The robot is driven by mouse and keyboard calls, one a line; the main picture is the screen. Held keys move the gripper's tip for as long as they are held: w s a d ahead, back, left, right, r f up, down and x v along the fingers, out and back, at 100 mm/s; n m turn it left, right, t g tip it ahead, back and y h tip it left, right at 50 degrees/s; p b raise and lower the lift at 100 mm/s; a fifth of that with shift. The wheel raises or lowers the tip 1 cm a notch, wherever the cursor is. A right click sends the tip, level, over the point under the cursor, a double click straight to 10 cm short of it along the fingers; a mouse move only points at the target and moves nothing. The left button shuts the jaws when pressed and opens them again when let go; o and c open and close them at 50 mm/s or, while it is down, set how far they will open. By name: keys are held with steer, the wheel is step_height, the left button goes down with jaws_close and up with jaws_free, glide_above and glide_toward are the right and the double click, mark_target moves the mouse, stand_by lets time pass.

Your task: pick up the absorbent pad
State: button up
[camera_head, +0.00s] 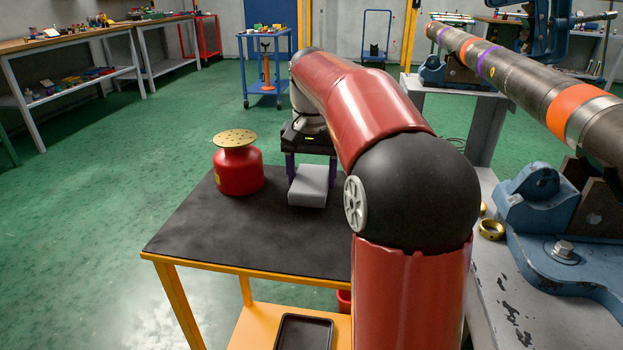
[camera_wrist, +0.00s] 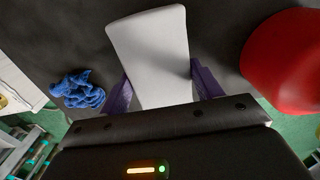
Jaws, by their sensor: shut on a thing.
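The absorbent pad, a pale grey block (camera_head: 308,187), is at my gripper (camera_head: 311,172) over the black-topped table. In the wrist view the pad (camera_wrist: 150,45) extends out between the two purple fingers of my gripper (camera_wrist: 160,84). The fingers are shut on its sides. Whether the pad rests on the table or is slightly above it, I cannot tell. My arm hides the table's right part in the head view.
A red can with a brass perforated top (camera_head: 238,170) stands left of the pad on the table (camera_head: 235,235). A crumpled blue cloth (camera_wrist: 78,90) shows in the wrist view. A blue vise (camera_head: 565,245) and a long pipe (camera_head: 530,85) are at right. The table's front left is clear.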

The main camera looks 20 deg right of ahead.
mark_target(311, 176)
step_height(311, 176, up, 19)
steer(key=p, duration=0.6)
steer(key=shift+f, duration=0.1)
steer(key=o, duration=0.4)
steer(key=shift+c, duration=1.5)
